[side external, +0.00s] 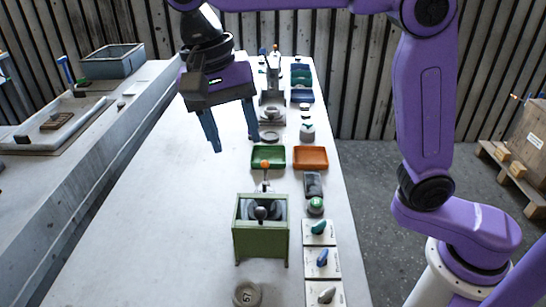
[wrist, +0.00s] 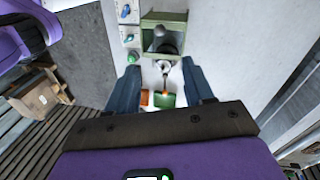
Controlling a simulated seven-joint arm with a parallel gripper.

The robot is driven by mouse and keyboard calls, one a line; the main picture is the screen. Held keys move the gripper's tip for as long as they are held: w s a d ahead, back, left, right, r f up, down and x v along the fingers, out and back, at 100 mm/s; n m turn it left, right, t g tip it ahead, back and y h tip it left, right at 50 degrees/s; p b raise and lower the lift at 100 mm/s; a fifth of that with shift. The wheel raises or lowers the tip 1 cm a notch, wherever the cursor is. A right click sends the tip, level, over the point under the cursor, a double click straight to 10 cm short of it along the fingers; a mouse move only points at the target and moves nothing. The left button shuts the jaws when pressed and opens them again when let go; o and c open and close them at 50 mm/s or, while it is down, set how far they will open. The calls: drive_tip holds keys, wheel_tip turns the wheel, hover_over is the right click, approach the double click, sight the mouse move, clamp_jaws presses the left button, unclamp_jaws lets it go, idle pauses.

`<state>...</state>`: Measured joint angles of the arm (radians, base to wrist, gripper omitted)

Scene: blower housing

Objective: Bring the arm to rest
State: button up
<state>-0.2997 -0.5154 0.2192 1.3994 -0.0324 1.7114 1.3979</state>
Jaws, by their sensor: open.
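My gripper (side external: 231,132) hangs above the table in the side external view, its two blue fingers spread wide with nothing between them. It is over the left middle part of the light table (side external: 160,190), apart from everything on it. In the wrist view my gripper (wrist: 160,83) shows its two fingers wide apart, with the table below. A green box-shaped housing (side external: 261,242) stands on the table nearer the camera; it holds dark parts and a round grey knob. The housing also shows at the top of the wrist view (wrist: 164,18).
A green tray (side external: 268,150) and an orange tray (side external: 310,151) lie mid-table. White cards with coloured handle-like pieces (side external: 321,262) line the right edge. A grey ring (side external: 247,294) lies in front. A side bench with a grey bin (side external: 112,62) stands left. The table's left part is clear.

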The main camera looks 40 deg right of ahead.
drive_tip(key=s+d+f+n+y, duration=0.1)
drive_tip(key=s+d+f+n, duration=0.6)
drive_tip(key=s+d+n, duration=0.2)
drive_tip(key=s+d+f+n+t+y, duration=0.1)
drive_tip(key=s+d+f+n, duration=0.6)
drive_tip(key=s+d+n, duration=0.3)
drive_tip(key=d, duration=0.2)
drive_tip(key=shift+d+f, duration=0.35)
drive_tip(key=shift+o, duration=0.2)
idle(0.8)
